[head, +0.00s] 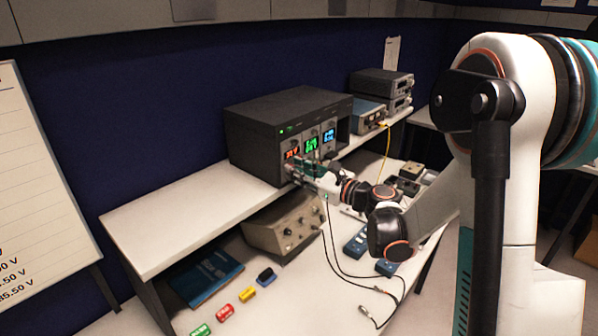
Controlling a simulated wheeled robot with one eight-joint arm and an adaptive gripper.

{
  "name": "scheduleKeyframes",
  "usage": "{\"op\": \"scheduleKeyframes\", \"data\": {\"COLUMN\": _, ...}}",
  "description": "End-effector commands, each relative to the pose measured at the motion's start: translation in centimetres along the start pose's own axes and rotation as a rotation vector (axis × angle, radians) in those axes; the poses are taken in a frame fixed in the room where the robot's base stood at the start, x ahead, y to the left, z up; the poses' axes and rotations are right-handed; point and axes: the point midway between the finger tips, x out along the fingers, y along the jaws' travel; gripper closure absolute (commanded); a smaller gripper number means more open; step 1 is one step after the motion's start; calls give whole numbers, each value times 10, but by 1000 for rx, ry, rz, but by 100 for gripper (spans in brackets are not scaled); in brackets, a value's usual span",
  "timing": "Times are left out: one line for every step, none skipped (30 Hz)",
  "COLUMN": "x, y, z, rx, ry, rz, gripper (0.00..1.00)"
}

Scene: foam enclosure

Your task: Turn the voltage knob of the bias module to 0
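A dark grey rack (262,125) stands on the raised white shelf and holds several modules with lit displays. The displays are red (292,153), green (311,144) and blue (329,135). Which module is the bias module cannot be read at this size. My gripper (296,168) is at the lower front of the rack, just below the red and green displays. It is too small to tell whether its fingers touch a knob or are open or shut. The voltage knob cannot be made out; my gripper covers part of the panel's lower area.
A beige instrument (283,222) sits under the shelf. Stacked instruments (381,83) and a blue-grey box (369,116) with a yellow cable (388,150) stand right of the rack. Black cables (335,255) hang below my gripper. The shelf's left part (165,225) is clear.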

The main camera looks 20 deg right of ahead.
Motion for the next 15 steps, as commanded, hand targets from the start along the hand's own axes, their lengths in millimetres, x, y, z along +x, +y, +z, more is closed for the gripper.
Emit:
{"op": "scheduleKeyframes", "data": {"x": -1, "y": 0, "z": 0, "rx": 0, "ry": 0, "rz": 0, "gripper": 77}}
{"op": "scheduleKeyframes", "data": {"x": -2, "y": 0, "z": 0, "rx": 0, "ry": 0, "rz": -1, "gripper": 77}}
{"op": "scheduleKeyframes", "data": {"x": -5, "y": -1, "z": 0, "rx": 0, "ry": 0, "rz": -1, "gripper": 77}}
{"op": "scheduleKeyframes", "data": {"x": -8, "y": -1, "z": 0, "rx": 0, "ry": 0, "rz": -2, "gripper": 77}}
{"op": "scheduleKeyframes", "data": {"x": -11, "y": -1, "z": 0, "rx": 0, "ry": 0, "rz": -1, "gripper": 77}}
{"op": "scheduleKeyframes", "data": {"x": -17, "y": -1, "z": 0, "rx": 0, "ry": 0, "rz": -2, "gripper": 77}}
{"op": "scheduleKeyframes", "data": {"x": -23, "y": -1, "z": 0, "rx": 0, "ry": 1, "rz": -3, "gripper": 77}}
{"op": "scheduleKeyframes", "data": {"x": -28, "y": -1, "z": 0, "rx": 0, "ry": 1, "rz": -4, "gripper": 77}}
{"op": "scheduleKeyframes", "data": {"x": -36, "y": -1, "z": 0, "rx": 0, "ry": 1, "rz": -3, "gripper": 77}}
{"op": "scheduleKeyframes", "data": {"x": -43, "y": -1, "z": 0, "rx": 0, "ry": 1, "rz": -4, "gripper": 77}}
{"op": "scheduleKeyframes", "data": {"x": -49, "y": -2, "z": 0, "rx": 0, "ry": 1, "rz": -5, "gripper": 77}}
{"op": "scheduleKeyframes", "data": {"x": -58, "y": -1, "z": 0, "rx": 0, "ry": 1, "rz": -4, "gripper": 77}}
{"op": "scheduleKeyframes", "data": {"x": -64, "y": -1, "z": 0, "rx": 0, "ry": 1, "rz": -5, "gripper": 77}}
{"op": "scheduleKeyframes", "data": {"x": -70, "y": -1, "z": 0, "rx": 0, "ry": 1, "rz": -4, "gripper": 77}}
{"op": "scheduleKeyframes", "data": {"x": -78, "y": -1, "z": 0, "rx": 0, "ry": 1, "rz": -4, "gripper": 77}}
